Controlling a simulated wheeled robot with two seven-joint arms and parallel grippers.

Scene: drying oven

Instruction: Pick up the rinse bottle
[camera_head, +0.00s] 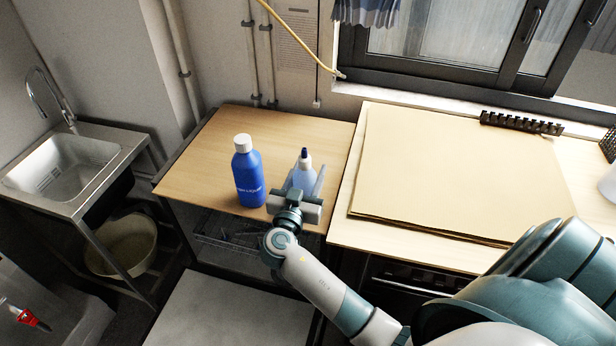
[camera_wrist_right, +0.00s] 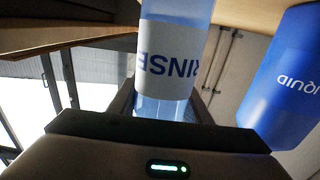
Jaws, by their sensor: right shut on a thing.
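The rinse bottle (camera_head: 304,176) is pale and see-through with a dark blue cap. It stands upright at the front of the wooden cabinet top (camera_head: 195,170). My right gripper (camera_head: 306,190) is shut around its body and hides its lower part in the head view. In the right wrist view the bottle (camera_wrist_right: 168,62) shows a white label reading RINSE, upside down, between my fingers. Whether its base touches the wood cannot be told. My left gripper is not in view.
A blue bottle (camera_head: 248,175) with a white cap stands close to the left of the rinse bottle. A steel sink (camera_head: 65,165) is at the left. A flat beige board (camera_head: 455,165) lies on the right counter. The back of the cabinet top is free.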

